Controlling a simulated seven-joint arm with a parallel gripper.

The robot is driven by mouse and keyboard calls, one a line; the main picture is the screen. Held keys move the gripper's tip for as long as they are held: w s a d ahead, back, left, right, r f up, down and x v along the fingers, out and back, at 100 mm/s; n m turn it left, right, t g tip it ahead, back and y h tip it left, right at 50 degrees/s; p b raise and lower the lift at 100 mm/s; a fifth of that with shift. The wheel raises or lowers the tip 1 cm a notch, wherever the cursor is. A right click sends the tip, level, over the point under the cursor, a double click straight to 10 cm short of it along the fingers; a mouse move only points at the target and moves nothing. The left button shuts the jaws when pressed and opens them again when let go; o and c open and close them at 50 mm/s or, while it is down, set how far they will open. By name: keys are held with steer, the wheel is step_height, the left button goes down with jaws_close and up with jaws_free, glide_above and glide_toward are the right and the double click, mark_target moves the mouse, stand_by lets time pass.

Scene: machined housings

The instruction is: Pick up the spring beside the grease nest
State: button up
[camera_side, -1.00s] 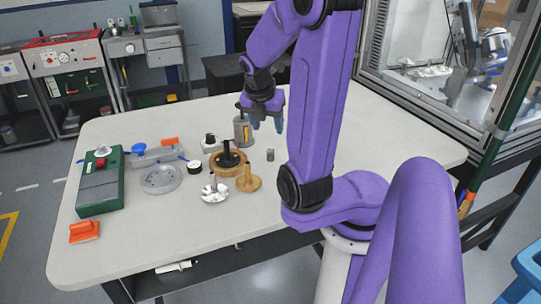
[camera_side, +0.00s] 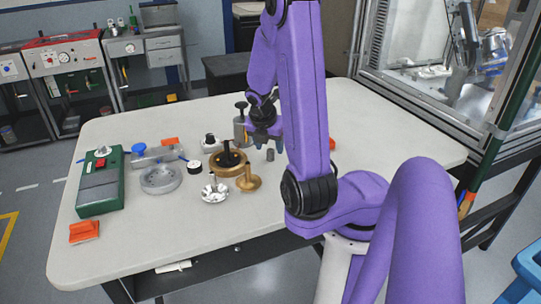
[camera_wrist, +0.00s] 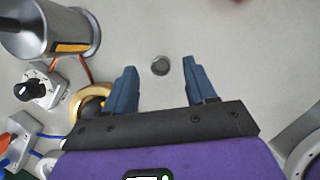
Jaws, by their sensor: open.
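A small grey cylinder, which looks like the spring (camera_side: 270,155), stands on the table right of the brass-coloured ring. In the wrist view, the spring (camera_wrist: 160,66) appears small and round, between and just past the fingertips. My gripper (camera_side: 268,139) is just above it in the side view, with the blue fingers apart and nothing between them. The fingers of my gripper (camera_wrist: 159,68) point toward the table. I cannot tell for sure which part is the grease nest; the brass-coloured ring with a black post (camera_side: 229,168) is close to the spring on its left.
A grey canister with a yellow label (camera_wrist: 72,32) stands close to my gripper's left. A black knob on a white block (camera_wrist: 36,88) is farther left. A brass flanged part (camera_side: 248,181) and a silver finned part (camera_side: 214,193) lie nearer the front. The table right of the spring is mostly clear.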

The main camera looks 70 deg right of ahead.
steer(key=shift+x, duration=1)
jaws_close()
steer(key=shift+r, duration=0.2)
